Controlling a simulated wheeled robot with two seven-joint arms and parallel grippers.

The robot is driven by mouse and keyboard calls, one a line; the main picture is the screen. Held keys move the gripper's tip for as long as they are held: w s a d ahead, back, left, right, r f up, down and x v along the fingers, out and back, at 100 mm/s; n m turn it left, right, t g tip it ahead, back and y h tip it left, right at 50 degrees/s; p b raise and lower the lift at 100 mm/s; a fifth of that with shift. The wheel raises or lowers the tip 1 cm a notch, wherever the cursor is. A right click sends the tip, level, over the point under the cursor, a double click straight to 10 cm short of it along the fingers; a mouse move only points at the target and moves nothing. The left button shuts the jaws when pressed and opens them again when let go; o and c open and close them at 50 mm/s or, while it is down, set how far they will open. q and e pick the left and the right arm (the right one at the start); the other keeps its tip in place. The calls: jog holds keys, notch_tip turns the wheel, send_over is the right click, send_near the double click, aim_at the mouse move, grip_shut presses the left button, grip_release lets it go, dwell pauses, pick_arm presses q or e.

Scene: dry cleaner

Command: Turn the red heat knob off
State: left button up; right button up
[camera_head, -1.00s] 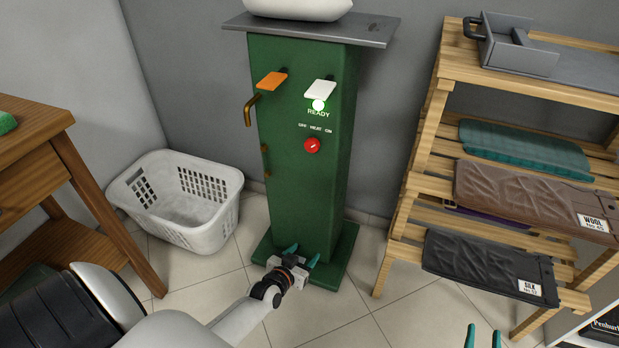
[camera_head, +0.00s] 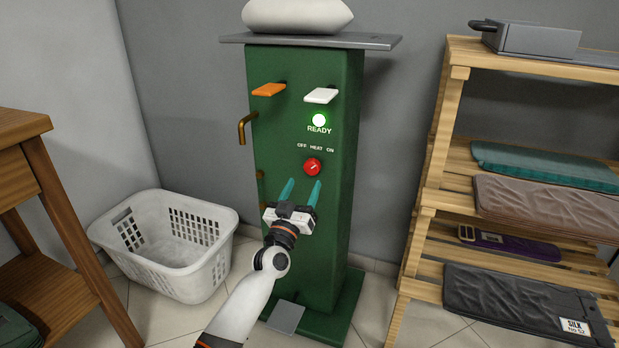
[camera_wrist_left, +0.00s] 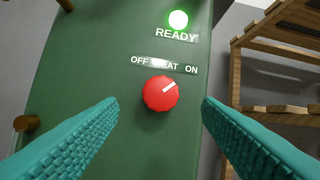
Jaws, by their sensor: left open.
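The red heat knob (camera_head: 313,167) is on the front of the green machine (camera_head: 280,135), below the lit READY lamp (camera_head: 319,120) and the OFF HEAT ON label (camera_head: 315,148). My left gripper (camera_head: 301,190) is open and empty, its teal fingers pointing up just below the knob in the head view. In the left wrist view the knob (camera_wrist_left: 160,93) lies between the two spread fingers, apart from both. Its white mark points up and right, toward ON. My right gripper is out of view.
An orange lever (camera_head: 269,90), a white lever (camera_head: 321,95) and a brass handle (camera_head: 247,127) stick out of the machine. A white laundry basket (camera_head: 205,255) stands left, a wooden shelf (camera_head: 455,85) right. A wooden table (camera_head: 30,160) is at far left.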

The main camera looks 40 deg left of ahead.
aim_at(311, 170)
pick_arm(q)
jog(key=b+x, duration=0.1)
jog(key=x, duration=0.4)
jog(key=shift+w+a, duration=0.1)
jog(key=shift+w, duration=0.25)
